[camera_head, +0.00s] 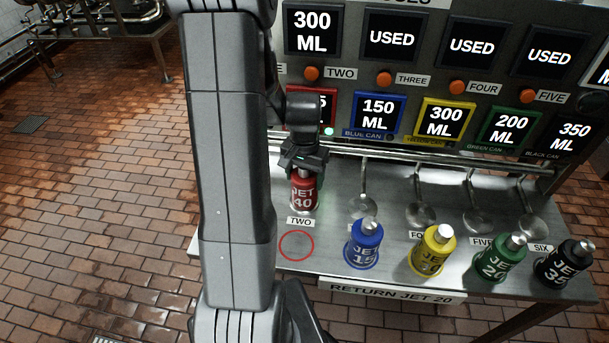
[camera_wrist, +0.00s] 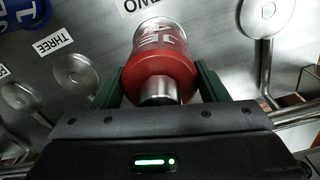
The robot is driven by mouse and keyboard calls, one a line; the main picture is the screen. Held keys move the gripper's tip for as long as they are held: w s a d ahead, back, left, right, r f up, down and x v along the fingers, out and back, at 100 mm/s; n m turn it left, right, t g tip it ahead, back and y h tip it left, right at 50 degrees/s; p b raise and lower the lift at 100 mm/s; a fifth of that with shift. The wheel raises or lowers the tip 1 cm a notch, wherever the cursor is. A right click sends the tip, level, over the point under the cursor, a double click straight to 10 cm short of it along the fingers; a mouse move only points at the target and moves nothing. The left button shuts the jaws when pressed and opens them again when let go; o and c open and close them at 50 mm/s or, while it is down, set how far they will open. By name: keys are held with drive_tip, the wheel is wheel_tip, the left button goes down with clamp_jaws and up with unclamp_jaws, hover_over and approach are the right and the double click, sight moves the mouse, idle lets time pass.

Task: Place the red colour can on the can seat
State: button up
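The red can (camera_head: 304,194) stands upright over the steel counter, behind the TWO label, with its silver cap up. My gripper (camera_head: 303,165) is above it, pointing down. In the wrist view the red can (camera_wrist: 160,58) sits between the two dark green fingers (camera_wrist: 158,78), which appear to touch its sides. A pale round rim shows at the can's lower end, likely the can seat (camera_wrist: 160,22); I cannot tell whether the can rests on it. Similar round metal seats (camera_head: 365,207) stand to the right in the row.
An empty red ring (camera_head: 296,245) marks the counter in front. Blue (camera_head: 364,245), yellow (camera_head: 433,250), green (camera_head: 500,257) and black (camera_head: 565,264) cans stand along the front edge. A horizontal rail (camera_head: 440,160) and the display panel (camera_head: 430,85) are behind.

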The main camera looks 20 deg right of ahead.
drive_tip(key=o, duration=0.4)
drive_tip(key=shift+c, duration=0.2)
drive_tip(key=shift+r, duration=0.1)
wheel_tip(320, 180, up, 12)
drive_tip(key=shift+r, duration=0.1)
